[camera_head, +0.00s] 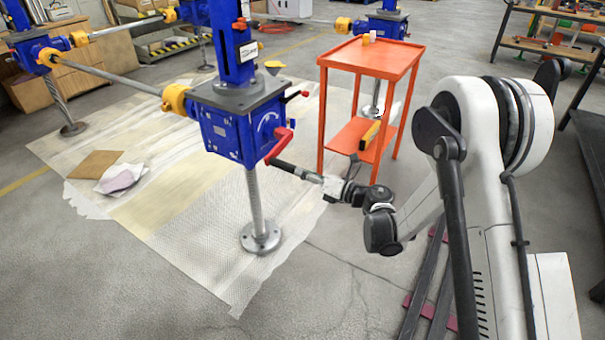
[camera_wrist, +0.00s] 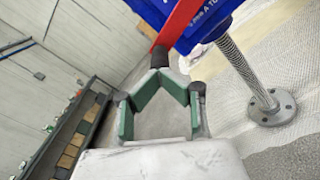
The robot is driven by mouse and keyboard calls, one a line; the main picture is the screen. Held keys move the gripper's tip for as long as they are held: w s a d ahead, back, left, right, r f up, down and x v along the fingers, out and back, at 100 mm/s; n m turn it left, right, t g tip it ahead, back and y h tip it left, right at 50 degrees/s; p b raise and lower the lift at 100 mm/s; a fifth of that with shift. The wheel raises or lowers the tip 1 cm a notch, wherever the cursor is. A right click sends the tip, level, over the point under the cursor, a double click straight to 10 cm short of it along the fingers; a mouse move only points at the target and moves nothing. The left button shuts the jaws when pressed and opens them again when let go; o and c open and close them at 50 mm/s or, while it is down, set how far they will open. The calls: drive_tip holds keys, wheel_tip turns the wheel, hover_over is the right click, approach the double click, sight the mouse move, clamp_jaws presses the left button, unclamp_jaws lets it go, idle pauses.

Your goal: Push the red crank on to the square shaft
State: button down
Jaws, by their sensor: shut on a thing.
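The red crank (camera_head: 279,146) is beside the lower right of the blue jack gearbox (camera_head: 232,133). Its upper end overlaps the gearbox edge. Its black handle (camera_head: 296,171) points right toward my gripper (camera_head: 326,182), which is shut on the handle's outer end. In the wrist view, the green-padded fingers of my gripper (camera_wrist: 160,76) close around the black handle (camera_wrist: 159,57), with the red crank arm (camera_wrist: 178,24) beyond, in front of the blue gearbox (camera_wrist: 215,22). The square shaft is hidden; I cannot tell whether the crank hub is around it.
An orange trolley (camera_head: 372,56) stands behind my gripper. The steel screw (camera_head: 254,205) and its round foot (camera_head: 261,238) stand below the gearbox on a pale mat (camera_head: 190,225). Other blue jacks stand behind. The floor in front is clear.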

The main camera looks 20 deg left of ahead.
drive_tip(key=shift+a, duration=0.1)
drive_tip(key=v, duration=1.4)
drive_tip(key=shift+d+b, duration=0.35)
drive_tip(key=shift+d, duration=0.05)
